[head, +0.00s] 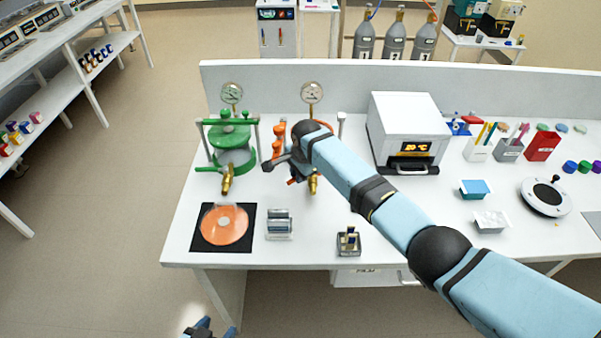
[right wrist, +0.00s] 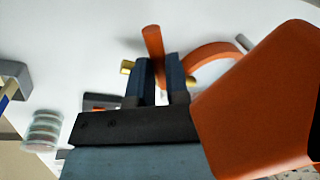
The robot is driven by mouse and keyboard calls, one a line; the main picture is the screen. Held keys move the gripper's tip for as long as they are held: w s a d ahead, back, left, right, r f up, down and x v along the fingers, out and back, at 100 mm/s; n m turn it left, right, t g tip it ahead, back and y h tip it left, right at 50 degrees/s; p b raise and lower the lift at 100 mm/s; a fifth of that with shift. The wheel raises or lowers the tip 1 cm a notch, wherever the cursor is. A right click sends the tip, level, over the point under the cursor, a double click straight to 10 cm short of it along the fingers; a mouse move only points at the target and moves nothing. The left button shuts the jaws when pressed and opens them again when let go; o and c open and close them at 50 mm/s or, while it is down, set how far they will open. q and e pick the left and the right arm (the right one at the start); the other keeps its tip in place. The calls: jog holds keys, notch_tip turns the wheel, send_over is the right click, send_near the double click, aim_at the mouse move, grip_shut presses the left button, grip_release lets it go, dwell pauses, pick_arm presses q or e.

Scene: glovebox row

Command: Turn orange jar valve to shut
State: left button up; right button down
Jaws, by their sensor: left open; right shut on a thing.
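The orange jar (head: 279,132) stands right of the green jar, mostly hidden behind my right arm; its brass outlet (head: 314,184) shows below. In the right wrist view, my right gripper (right wrist: 162,75) is shut on the orange valve handle (right wrist: 152,42), whose end sticks out past the fingers. Brass parts (right wrist: 127,67) show beside the fingers, and an orange ring (right wrist: 212,58) curves behind them. The handle's exact angle on the valve is hard to tell. My left gripper (head: 204,328) is open at the bottom edge, away from the table.
The green jar (head: 232,135) with its brass valve (head: 227,180) stands close on the left. An orange disc (head: 224,225) on a black mat, a small rack (head: 279,224) and a holder (head: 348,242) lie in front. A white oven (head: 408,130) stands right of the arm.

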dwell(0.3)
jog(key=c, duration=1.1)
grip_release()
notch_tip(320, 180, up, 14)
jog(key=s+d, duration=0.2)
jog(key=shift+f+b, duration=0.2)
jog(key=shift+b, duration=0.25)
